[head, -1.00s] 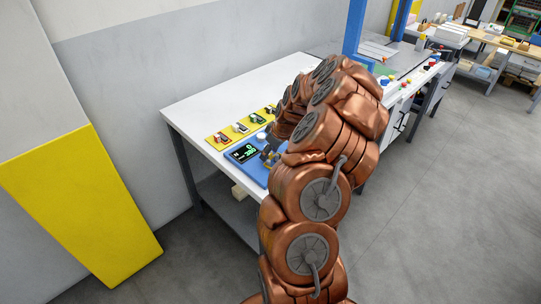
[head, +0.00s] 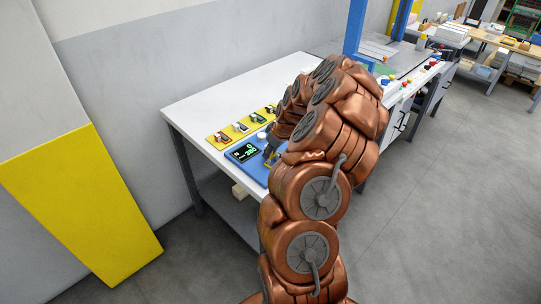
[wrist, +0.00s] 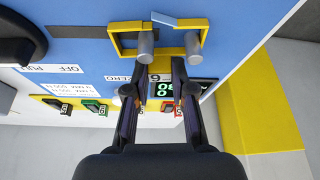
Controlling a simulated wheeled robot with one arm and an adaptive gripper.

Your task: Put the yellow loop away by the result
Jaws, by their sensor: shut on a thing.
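The yellow loop (wrist: 126,51), an open rectangular frame, is at the top of the wrist view. Two grey cylinders overlap it, and a pale blue tab (wrist: 176,20) lies by its far side. My gripper (wrist: 162,66) is shut on the loop's near bar, as far as the view shows; the contact itself is partly hidden. In the head view my gripper (head: 271,153) is low over a blue instrument (head: 250,171), and only a scrap of yellow shows there. The instrument's dark display (head: 243,152) has green digits; part of it shows between my fingers in the wrist view (wrist: 166,90).
A yellow strip with several small coloured fixtures (head: 240,128) lies behind the instrument on the white bench (head: 200,103). A white round knob (head: 262,136) stands nearby. A blue post (head: 354,28) rises farther along. Bare bench top lies toward the back left.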

